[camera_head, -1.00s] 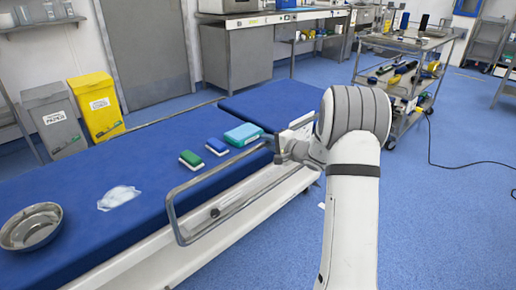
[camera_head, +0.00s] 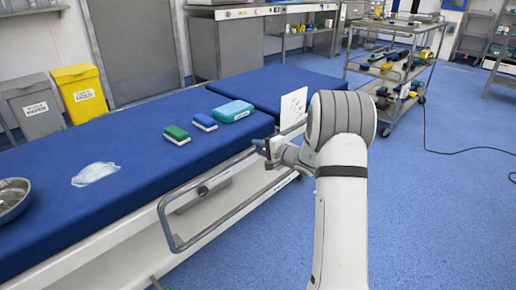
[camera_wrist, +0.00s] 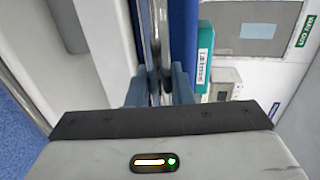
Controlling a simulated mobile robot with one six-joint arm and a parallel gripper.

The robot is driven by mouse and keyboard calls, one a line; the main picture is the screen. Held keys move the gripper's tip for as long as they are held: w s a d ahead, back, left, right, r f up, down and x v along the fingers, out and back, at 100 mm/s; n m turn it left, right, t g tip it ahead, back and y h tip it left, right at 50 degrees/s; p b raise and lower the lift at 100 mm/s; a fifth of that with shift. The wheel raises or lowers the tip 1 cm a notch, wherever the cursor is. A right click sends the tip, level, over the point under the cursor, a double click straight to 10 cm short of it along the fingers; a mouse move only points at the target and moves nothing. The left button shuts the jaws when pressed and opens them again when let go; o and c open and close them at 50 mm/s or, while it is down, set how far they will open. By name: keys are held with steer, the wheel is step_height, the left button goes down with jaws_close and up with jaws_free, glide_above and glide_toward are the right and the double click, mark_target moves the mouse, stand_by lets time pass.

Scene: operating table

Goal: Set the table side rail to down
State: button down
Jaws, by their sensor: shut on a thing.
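The table side rail (camera_head: 222,175) is a grey metal loop along the near long side of the operating table (camera_head: 130,165). In the head view its top bar lies around the level of the mattress edge, and its lower left corner hangs below. My gripper (camera_head: 266,149) is at the far right end of the rail, partly hidden by my arm. In the wrist view my gripper's blue-grey fingers (camera_wrist: 158,92) are closed around the metal rail bar (camera_wrist: 150,45), which runs up between them. The contact point itself is partly hidden by the gripper body.
A trolley (camera_head: 392,75) stands behind right. The blue floor (camera_head: 440,200) at right is clear except for a cable.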

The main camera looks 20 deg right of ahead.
steer(key=shift+s+d+f, duration=0.15)
steer(key=shift+d+f, duration=0.1)
steer(key=shift+f, duration=0.25)
steer(key=c, duration=1.6)
jaws_free()
steer(key=shift+o, duration=1.4)
steer(key=shift+a+r, duration=0.1)
steer(key=shift+r, duration=0.05)
steer(key=shift+s+d+r, duration=0.2)
steer(key=shift+s, duration=0.05)
steer(key=p+v, duration=0.2)
steer(key=v, duration=0.5)
steer(key=shift+f+p, duration=0.15)
steer(key=shift+p, duration=0.15)
